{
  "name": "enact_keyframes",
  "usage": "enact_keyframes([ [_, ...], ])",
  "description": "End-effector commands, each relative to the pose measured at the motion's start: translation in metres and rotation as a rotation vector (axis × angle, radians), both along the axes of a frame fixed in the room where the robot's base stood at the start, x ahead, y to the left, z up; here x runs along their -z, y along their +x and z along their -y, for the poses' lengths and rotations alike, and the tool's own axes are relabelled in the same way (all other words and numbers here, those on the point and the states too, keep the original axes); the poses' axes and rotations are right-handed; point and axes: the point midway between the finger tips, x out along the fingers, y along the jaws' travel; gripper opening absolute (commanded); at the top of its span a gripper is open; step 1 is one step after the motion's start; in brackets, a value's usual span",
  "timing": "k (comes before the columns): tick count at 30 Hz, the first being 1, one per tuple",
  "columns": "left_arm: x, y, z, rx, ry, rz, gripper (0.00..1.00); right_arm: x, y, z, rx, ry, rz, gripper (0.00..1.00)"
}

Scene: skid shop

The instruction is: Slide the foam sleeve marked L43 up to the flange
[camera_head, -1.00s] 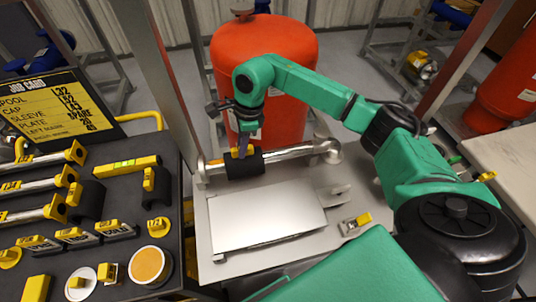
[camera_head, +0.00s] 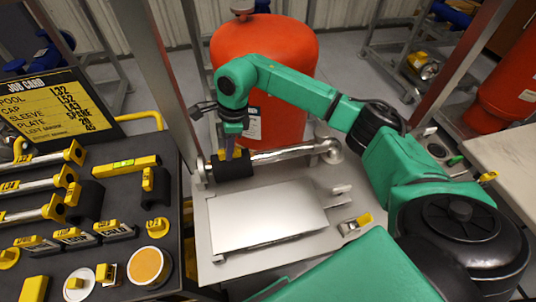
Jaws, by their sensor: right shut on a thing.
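The black foam sleeve (camera_head: 234,170) with a yellow tag sits around the shiny pipe (camera_head: 290,153) near its left end; its marking is too small to read. My right gripper (camera_head: 229,152) comes down from above and is shut on the sleeve's yellow tag. A flange (camera_head: 201,170) stands at the pipe's left end, with a small gap to the sleeve. A round end (camera_head: 329,151) shows at the pipe's right. My left gripper is not in view.
A grey plate (camera_head: 265,215) lies in front of the pipe. A red tank (camera_head: 265,60) stands behind. A dark tray (camera_head: 110,225) at left holds other sleeves, spools and tagged parts. A job card (camera_head: 50,105) stands at its back. A yellow-tagged part (camera_head: 357,222) lies right of the plate.

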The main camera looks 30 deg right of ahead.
Motion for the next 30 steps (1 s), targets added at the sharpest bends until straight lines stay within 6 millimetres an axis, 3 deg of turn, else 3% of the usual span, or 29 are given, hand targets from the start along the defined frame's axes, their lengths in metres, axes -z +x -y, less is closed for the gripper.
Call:
enact_keyframes([
  [30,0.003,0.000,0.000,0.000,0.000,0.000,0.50,0.000,0.004,-0.016,-0.001,0.001,0.000,0.00],
])
